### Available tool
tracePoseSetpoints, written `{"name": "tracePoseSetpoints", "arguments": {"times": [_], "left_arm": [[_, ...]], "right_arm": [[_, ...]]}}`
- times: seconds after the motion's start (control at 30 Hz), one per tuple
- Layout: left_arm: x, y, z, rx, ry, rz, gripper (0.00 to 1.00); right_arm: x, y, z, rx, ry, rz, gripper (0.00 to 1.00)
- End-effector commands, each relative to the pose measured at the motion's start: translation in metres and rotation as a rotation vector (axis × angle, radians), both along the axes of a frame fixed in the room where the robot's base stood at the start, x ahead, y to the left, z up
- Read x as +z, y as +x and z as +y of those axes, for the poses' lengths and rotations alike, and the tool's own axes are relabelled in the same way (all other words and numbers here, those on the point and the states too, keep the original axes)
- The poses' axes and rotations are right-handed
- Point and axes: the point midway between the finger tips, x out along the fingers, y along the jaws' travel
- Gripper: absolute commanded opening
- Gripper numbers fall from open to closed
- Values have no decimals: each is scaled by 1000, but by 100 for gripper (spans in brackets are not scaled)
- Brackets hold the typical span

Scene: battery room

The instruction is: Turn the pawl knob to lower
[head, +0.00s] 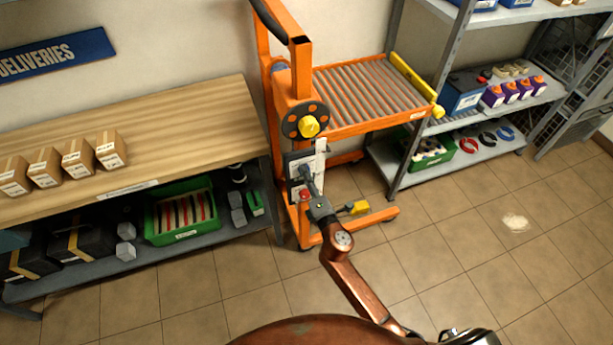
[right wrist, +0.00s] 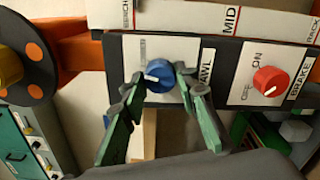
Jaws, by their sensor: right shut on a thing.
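The pawl knob (right wrist: 160,74) is a round blue knob with a white pointer on a pale plate, next to the word PAWL in the right wrist view. Its pointer lies toward the left of that picture. My right gripper (right wrist: 161,84) has its two green fingers on either side of the knob, shut on it. In the head view, my right gripper (head: 307,177) is at the control panel (head: 291,161) on the orange lift's post. There the gripper hides the blue knob. The position labels around the knob are partly covered or too small to read. My left gripper is not in view.
A red brake knob (right wrist: 270,81) sits beside the pawl knob, with ON and OFF marks. The lift's roller deck (head: 365,92) stands behind. A wooden bench (head: 190,120) is at left, shelving (head: 420,115) at right.

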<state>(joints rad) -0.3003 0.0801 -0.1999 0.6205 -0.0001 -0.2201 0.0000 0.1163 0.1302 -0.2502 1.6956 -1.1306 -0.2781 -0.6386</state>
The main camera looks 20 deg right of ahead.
Motion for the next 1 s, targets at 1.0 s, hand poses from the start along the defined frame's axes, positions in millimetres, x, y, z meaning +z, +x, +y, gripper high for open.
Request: {"name": "tracePoseSetpoints", "arguments": {"times": [1.0], "left_arm": [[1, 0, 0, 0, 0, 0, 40]], "right_arm": [[-1, 0, 1, 1, 550, 20, 4]]}}
